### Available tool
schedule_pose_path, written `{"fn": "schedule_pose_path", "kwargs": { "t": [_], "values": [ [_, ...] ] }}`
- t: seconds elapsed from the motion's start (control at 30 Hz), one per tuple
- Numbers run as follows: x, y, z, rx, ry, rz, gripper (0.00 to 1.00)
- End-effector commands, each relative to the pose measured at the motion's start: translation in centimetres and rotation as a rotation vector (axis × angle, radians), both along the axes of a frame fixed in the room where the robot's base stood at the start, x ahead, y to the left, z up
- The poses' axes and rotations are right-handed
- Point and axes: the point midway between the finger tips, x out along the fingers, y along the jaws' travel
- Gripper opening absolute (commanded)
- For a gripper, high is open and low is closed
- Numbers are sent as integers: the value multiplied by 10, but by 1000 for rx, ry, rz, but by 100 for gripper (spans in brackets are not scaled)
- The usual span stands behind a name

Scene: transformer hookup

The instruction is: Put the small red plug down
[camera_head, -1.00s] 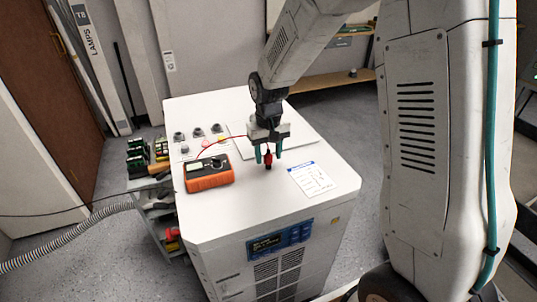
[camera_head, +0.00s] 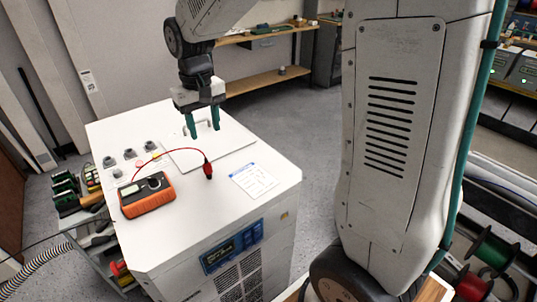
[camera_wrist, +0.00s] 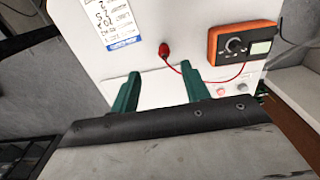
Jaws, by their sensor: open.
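The small red plug (camera_head: 208,170) stands on the white top of the cabinet (camera_head: 272,175), with a red lead curving from it to the orange meter (camera_head: 147,195). In the wrist view the red plug (camera_wrist: 164,50) is beyond my fingertips, apart from them. My gripper (camera_head: 202,130) is open and empty, above the cabinet top near the metal-handled panel. Its two teal fingers (camera_wrist: 161,82) are spread with nothing between them.
A paper label (camera_head: 253,181) lies on the cabinet top right of the plug. Several dark round fittings (camera_head: 130,153) stand at the left rear. A panel with a handle (camera_head: 215,145) lies behind the plug. A tool cart stands left of the cabinet.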

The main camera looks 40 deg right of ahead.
Motion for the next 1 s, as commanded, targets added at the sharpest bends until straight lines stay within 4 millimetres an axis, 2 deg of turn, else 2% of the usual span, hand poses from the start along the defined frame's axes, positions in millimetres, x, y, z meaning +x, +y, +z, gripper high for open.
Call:
{"fn": "schedule_pose_path", "kwargs": {
  "t": [0.03,0.2,0.33,0.5,0.6,0.7,0.8,1.0],
  "values": [
    [-19,-2,15,0,-14,-1,46],
    [-96,-11,49,0,-44,-2,46],
    [-157,-15,61,-1,-66,-1,46],
    [-225,-20,60,-2,-89,-2,46],
    [-252,-21,55,-3,-98,-2,46],
    [-267,-22,51,-3,-104,-2,46],
    [-274,-22,49,-4,-105,-2,46],
    [-275,-22,48,-4,-104,-2,46]
  ]
}}
